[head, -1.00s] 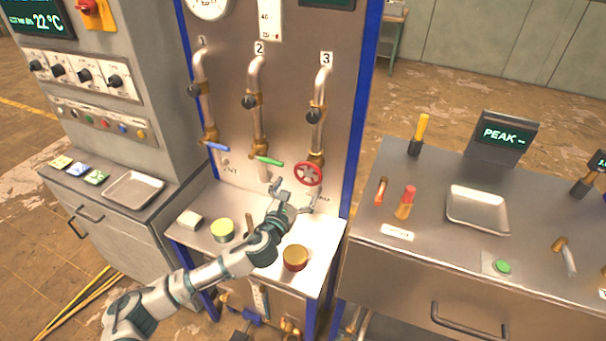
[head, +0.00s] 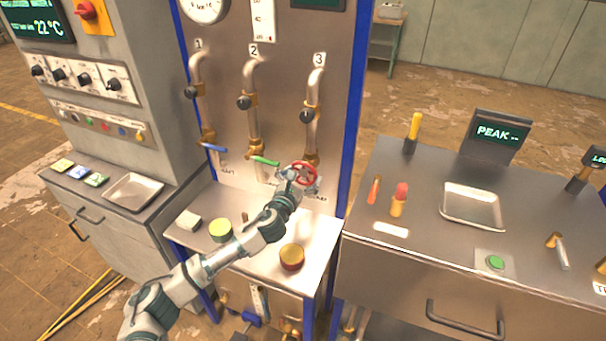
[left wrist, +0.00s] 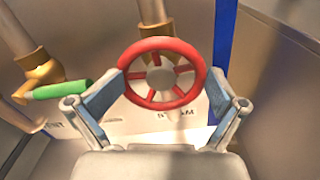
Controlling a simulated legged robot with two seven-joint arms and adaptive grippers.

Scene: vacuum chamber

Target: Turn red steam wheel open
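The red steam wheel (head: 303,174) is a spoked round handwheel on pipe 3 of the panel. It fills the middle of the left wrist view (left wrist: 161,42), above a label that ends in "AM". My left gripper (head: 300,182) is at the wheel, partly covering its lower side in the head view. In the left wrist view its two fingers (left wrist: 160,98) are spread wide, one on each side of the wheel. My right gripper is not in view.
A green lever (head: 264,161) on pipe 2 lies just left of the wheel, close to the left finger in the wrist view. A blue lever (head: 213,147) is on pipe 1. A yellow-green round tin (head: 220,231) and a red-gold one (head: 292,257) stand on the shelf below.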

